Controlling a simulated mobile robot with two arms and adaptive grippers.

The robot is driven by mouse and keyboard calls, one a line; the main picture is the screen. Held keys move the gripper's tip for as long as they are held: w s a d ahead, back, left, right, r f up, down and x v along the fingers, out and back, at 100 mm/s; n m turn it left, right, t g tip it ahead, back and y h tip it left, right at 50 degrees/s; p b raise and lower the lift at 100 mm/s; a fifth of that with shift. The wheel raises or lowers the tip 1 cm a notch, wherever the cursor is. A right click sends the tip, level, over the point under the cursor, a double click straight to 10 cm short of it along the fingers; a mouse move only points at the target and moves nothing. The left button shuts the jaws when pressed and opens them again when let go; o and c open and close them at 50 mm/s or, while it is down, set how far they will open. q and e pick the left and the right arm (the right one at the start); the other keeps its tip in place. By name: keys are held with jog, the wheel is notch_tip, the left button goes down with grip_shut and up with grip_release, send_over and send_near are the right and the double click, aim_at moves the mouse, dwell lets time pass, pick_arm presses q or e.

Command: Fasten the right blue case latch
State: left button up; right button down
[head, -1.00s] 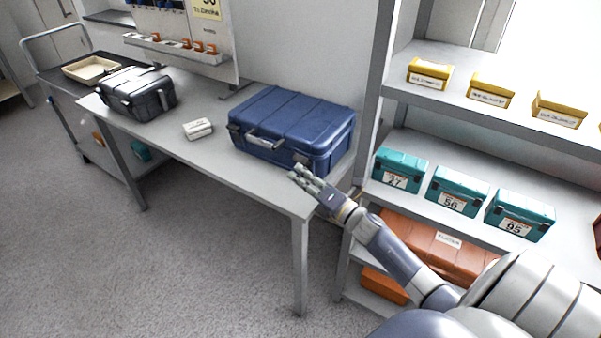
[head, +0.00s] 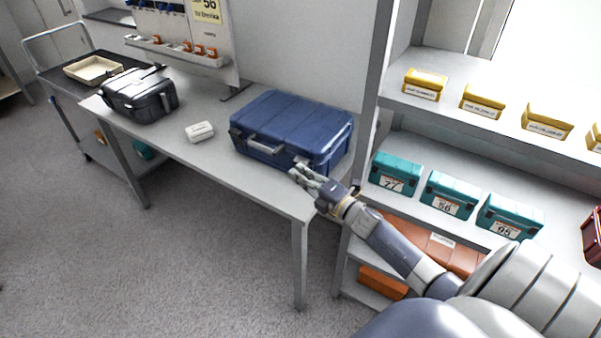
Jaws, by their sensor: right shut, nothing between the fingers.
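The blue case (head: 292,122) lies closed on the grey table, with its grey handle (head: 263,146) on the front side. My right gripper (head: 298,172) is shut and empty at the front right corner of the case, by the table's front edge. Its fingers cover the area of the right latch, so I cannot see how that latch stands. Whether the fingertips touch the case is too small to tell. A left latch (head: 236,132) shows as a small dark patch at the left front of the case. My left gripper is not in view.
A black case (head: 140,95) and a small white box (head: 200,132) stand on the table (head: 225,155) to the left. A shelf at right holds yellow boxes (head: 482,101), teal boxes (head: 450,194) and orange cases (head: 440,246). The table between white box and front edge is clear.

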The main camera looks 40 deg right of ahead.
jog(key=shift+r+m, duration=0.25)
jog(key=shift+m, duration=0.15)
jog(key=shift+d+r+p, duration=0.15)
jog(key=shift+p, duration=0.25)
